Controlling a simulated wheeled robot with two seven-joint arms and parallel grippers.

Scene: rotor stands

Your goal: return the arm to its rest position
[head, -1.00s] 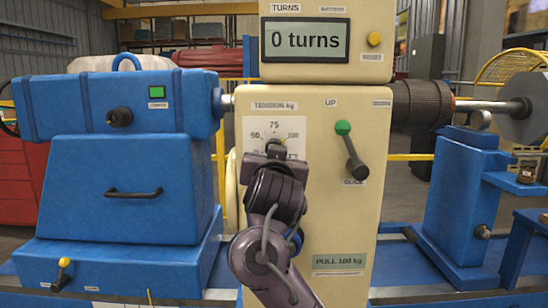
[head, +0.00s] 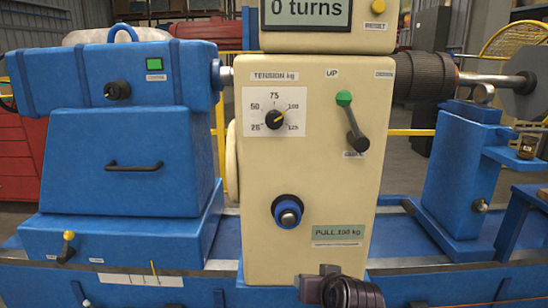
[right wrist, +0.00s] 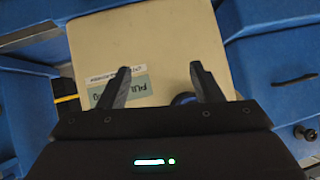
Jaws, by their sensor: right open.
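My right arm (head: 345,291) shows only at the bottom edge of the head view, in front of the lower part of the cream machine cabinet (head: 310,165). In the right wrist view my right gripper (right wrist: 160,70) is open, its two dark fingers apart with nothing between them. The cabinet face (right wrist: 150,40) and its green pull label (right wrist: 118,92) lie beyond the fingers. The black tension dial (head: 276,119) is uncovered, its yellow mark pointing up and right toward 100. My left gripper is not in view.
A blue headstock (head: 125,80) stands left, and a blue stand (head: 463,185) stands right. Open space lies in front of the cabinet.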

